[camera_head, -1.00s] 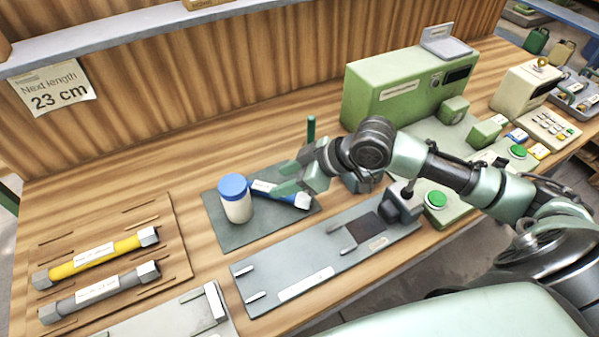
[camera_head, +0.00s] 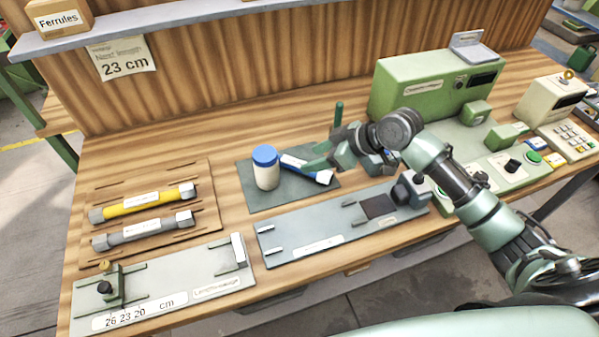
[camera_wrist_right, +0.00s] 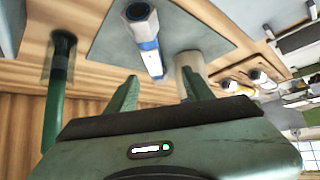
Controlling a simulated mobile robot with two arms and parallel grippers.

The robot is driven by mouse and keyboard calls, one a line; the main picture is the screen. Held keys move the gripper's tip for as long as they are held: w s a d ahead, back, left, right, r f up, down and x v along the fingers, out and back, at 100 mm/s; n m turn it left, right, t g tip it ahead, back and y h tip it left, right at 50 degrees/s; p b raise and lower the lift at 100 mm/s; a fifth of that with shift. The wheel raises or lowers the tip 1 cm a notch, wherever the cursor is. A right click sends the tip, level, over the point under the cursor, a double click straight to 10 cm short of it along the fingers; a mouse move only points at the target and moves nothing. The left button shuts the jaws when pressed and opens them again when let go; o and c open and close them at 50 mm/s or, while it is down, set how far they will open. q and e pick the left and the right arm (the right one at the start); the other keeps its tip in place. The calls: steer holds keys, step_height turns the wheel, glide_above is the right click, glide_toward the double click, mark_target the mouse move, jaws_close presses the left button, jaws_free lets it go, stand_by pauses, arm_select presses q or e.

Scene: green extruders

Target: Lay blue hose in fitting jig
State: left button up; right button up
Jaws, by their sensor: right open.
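The blue hose (camera_head: 297,164) has a white label and pale end fittings. It lies on a dark mat (camera_head: 262,202) beside a blue-lidded jar, and also shows in the right wrist view (camera_wrist_right: 150,55). My right gripper (camera_head: 313,156) is open and empty, close to the hose in the head view. In the wrist view its two fingers (camera_wrist_right: 160,86) are spread, with the hose beyond the tips, roughly between them in the picture. A grey plate with small upright holders and a dark block (camera_head: 290,242), perhaps the fitting jig, lies in front of the mat. My left gripper is out of view.
The white jar (camera_head: 266,177) stands close to the hose. A wooden rack (camera_head: 205,186) holds a yellow hose (camera_head: 150,201) and a grey hose (camera_head: 140,231). A length gauge plate (camera_head: 180,272) lies front left. A green upright handle (camera_head: 338,113) and a green machine (camera_head: 425,85) are behind.

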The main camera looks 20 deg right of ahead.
mark_target(297, 162)
steer(key=shift+x, duration=1.1)
steer(key=shift+w+a+f+p, duration=0.25)
steer(key=shift+w+f+p, duration=0.05)
steer(key=shift+w+f, duration=0.3)
steer(key=shift+w+a+f+p, duration=0.3)
steer(key=shift+w+f, duration=0.15)
steer(key=shift+w, duration=0.1)
steer(key=x, duration=0.3)
steer(key=shift+w+f+p, duration=0.1)
steer(key=shift+f+p, duration=0.1)
steer(key=shift+p, duration=0.1)
steer(key=c, duration=1)
jaws_close()
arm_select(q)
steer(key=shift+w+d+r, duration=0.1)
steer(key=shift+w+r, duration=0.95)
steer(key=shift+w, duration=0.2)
